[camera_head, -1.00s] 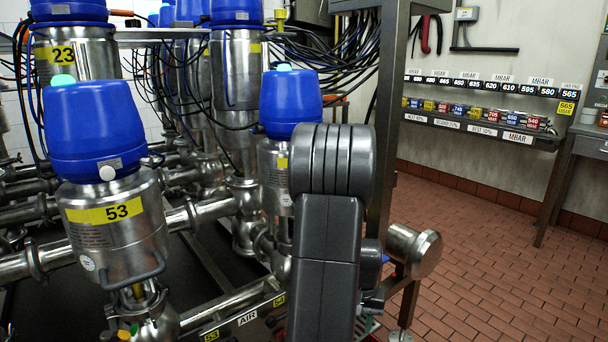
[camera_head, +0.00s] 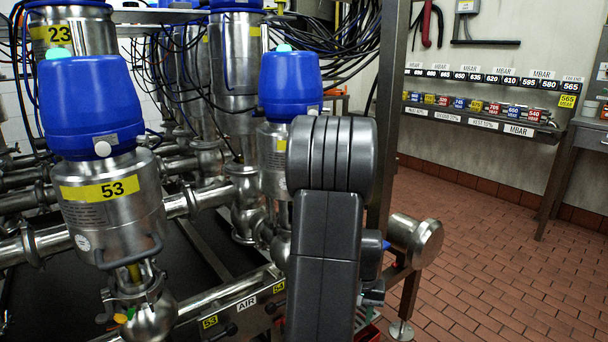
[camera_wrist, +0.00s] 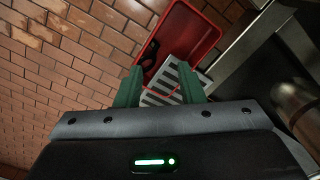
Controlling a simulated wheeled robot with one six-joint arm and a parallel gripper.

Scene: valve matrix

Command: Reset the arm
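My arm (camera_head: 326,230) stands in the middle of the head view, dark grey, with its upper joint in front of the valve rack. The arm hides my gripper in that view. In the wrist view my gripper (camera_wrist: 161,86) shows two green fingers spread apart with nothing between them. Beyond the fingers are a red bin (camera_wrist: 190,32) and a grey slatted piece (camera_wrist: 160,86), apart from the fingers as far as I can see.
Steel valves with blue caps, such as valve 53 (camera_head: 110,205), and pipes fill the left. A steel post (camera_head: 388,130) and pipe end (camera_head: 425,241) stand close right of my arm. A labelled wall rack (camera_head: 490,100) is farther right. The brick floor (camera_head: 480,260) is open.

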